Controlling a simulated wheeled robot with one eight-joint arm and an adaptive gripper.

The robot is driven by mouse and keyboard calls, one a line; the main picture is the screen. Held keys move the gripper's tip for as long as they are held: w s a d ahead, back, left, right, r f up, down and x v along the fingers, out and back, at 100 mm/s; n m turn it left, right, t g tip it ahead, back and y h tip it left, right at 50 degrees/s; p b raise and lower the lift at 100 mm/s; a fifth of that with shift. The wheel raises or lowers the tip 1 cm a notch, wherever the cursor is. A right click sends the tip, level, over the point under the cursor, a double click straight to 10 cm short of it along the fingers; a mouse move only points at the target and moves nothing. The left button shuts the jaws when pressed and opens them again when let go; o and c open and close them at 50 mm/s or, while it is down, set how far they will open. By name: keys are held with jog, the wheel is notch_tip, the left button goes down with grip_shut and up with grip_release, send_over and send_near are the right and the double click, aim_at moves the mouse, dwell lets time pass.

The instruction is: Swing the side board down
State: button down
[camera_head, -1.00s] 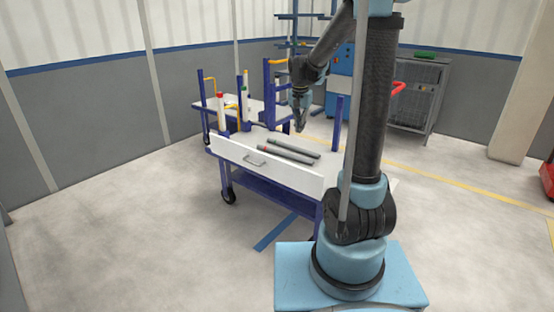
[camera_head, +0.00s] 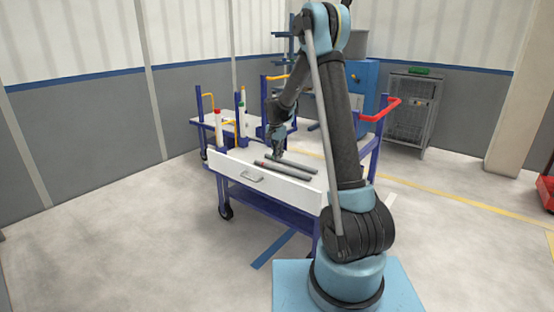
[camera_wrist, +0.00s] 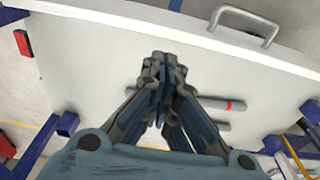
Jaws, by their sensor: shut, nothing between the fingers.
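The white side board (camera_head: 275,187) stands up along the near long side of the blue-framed cart, with a metal handle (camera_head: 251,177) on its outer face. The wrist view shows the board's rim (camera_wrist: 200,38) and the handle (camera_wrist: 243,25) along the top. My gripper (camera_head: 279,156) is shut and empty, pointing down above the cart's white top, behind the board. In the wrist view its closed fingertips (camera_wrist: 163,66) are apart from the handle, with white surface between them.
Dark pipes (camera_head: 292,165) lie on the cart top beside my gripper; one has a red band, seen in the wrist view (camera_wrist: 228,105). Blue posts (camera_head: 218,130) rise at the cart's corners. The floor in front is clear.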

jog(key=f, duration=0.5)
jog(key=s+f, duration=0.1)
jog(key=f, duration=0.2)
jog(key=shift+a+f, duration=0.1)
jog(key=shift+a, duration=0.25)
jog(key=shift+s+a+f, duration=0.35)
jog(key=shift+s+a, duration=0.2)
jog(key=shift+s, duration=0.15)
dwell(0.7)
